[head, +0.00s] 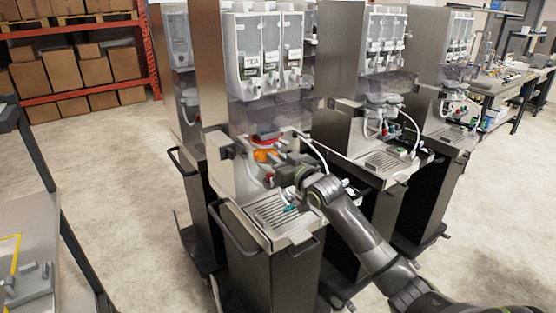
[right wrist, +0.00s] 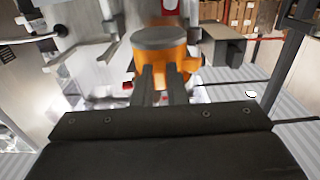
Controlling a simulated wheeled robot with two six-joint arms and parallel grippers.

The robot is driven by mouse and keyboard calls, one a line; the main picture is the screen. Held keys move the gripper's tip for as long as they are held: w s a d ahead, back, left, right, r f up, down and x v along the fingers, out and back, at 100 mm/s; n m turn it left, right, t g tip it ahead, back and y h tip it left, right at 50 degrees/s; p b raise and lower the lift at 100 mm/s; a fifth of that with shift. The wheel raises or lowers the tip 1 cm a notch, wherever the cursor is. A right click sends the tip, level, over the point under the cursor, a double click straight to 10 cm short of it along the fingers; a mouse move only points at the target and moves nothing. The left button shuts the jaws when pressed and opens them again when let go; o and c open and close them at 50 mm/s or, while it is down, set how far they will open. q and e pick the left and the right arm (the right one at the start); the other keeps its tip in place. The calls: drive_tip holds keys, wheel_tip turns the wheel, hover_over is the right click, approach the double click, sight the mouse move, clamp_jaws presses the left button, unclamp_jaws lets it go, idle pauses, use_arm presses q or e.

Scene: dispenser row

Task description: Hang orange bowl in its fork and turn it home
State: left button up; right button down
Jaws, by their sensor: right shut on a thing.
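The orange bowl (head: 264,155) is at the front of the nearest dispenser (head: 262,100), under a red ring (head: 266,138). In the right wrist view the orange bowl (right wrist: 160,66) has a dark grey top and sits straight ahead between the fingertips. My right gripper (head: 280,160) reaches in from the right and is shut on the bowl; its two dark fingers (right wrist: 163,84) show against the bowl's near side. The fork is hidden or too small to make out, so I cannot tell whether the bowl rests in it. My left gripper is not in view.
A drip tray (head: 272,212) lies below the bowl, with a small teal item (head: 290,207) on it. White hoses curve beside the bowl. More dispensers (head: 370,130) stand to the right. A grey cart (head: 30,240) is at the left, with open floor between.

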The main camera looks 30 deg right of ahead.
drive_tip(key=shift+w, duration=0.1)
drive_tip(key=shift+w+a+b, duration=0.1)
drive_tip(key=shift+w+b, duration=0.7)
drive_tip(key=shift+w, duration=0.6)
drive_tip(key=shift+w, duration=0.1)
idle(0.4)
drive_tip(key=shift+p, duration=0.3)
drive_tip(key=shift+a+m+h+p, duration=0.2)
drive_tip(key=shift+m+h+p, duration=0.15)
drive_tip(key=shift+p, duration=1.15)
drive_tip(key=shift+a+m+h+p, duration=0.4)
drive_tip(key=shift+h+p, duration=0.45)
drive_tip(key=shift+p, duration=0.6)
